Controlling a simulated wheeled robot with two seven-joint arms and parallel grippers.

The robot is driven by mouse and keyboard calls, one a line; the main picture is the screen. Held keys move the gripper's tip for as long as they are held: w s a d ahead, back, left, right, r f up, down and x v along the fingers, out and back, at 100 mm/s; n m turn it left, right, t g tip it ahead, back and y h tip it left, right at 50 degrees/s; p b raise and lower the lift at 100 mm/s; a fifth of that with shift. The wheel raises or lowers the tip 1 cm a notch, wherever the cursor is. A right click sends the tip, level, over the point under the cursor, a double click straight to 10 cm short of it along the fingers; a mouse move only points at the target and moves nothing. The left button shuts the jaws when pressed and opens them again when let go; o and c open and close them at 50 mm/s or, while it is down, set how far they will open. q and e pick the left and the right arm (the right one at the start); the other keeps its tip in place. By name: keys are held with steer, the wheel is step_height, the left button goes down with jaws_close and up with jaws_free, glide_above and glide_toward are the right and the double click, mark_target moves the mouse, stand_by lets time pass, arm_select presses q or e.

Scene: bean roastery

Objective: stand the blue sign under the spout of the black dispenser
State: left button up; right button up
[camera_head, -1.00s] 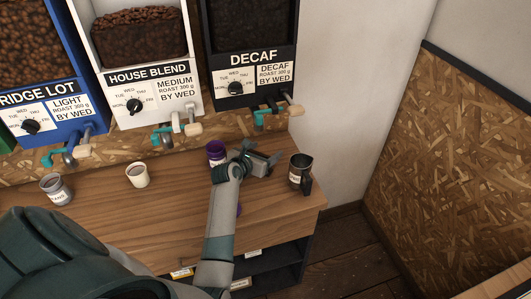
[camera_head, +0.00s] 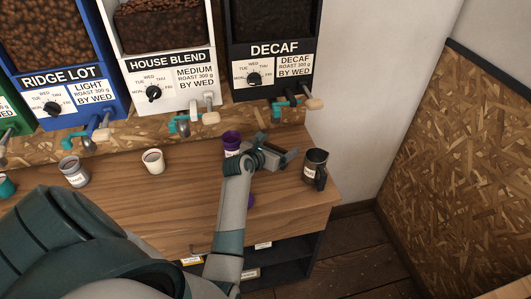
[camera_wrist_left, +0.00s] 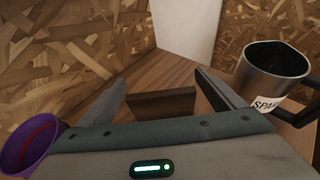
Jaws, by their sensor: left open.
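The black dispenser (camera_head: 272,50), marked DECAF, stands at the back right of the row. Its spout (camera_head: 290,101) overhangs the back of the counter. No blue sign can be made out for certain. A small purple-blue patch (camera_head: 251,201) shows beside my left forearm; I cannot tell what it is. My left gripper (camera_head: 287,158) is open, low over the counter in front of the black dispenser. In the left wrist view, a plain brown bar (camera_wrist_left: 162,104) shows between its fingers; I cannot tell what it is. My right gripper is not in view.
A purple cup (camera_head: 231,142) stands left of my left gripper, and a metal mug (camera_head: 316,168) stands right of it, near the counter's right end. A white cup (camera_head: 153,162) and a grey cup (camera_head: 73,171) stand farther left. The wooden counter (camera_head: 180,200) is bare in front of them.

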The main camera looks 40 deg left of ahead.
arm_select(q)
steer(key=b+v, duration=0.1)
steer(key=v, duration=0.9)
steer(key=shift+s, duration=0.2)
steer(key=shift+c, duration=0.4)
stand_by(1.0)
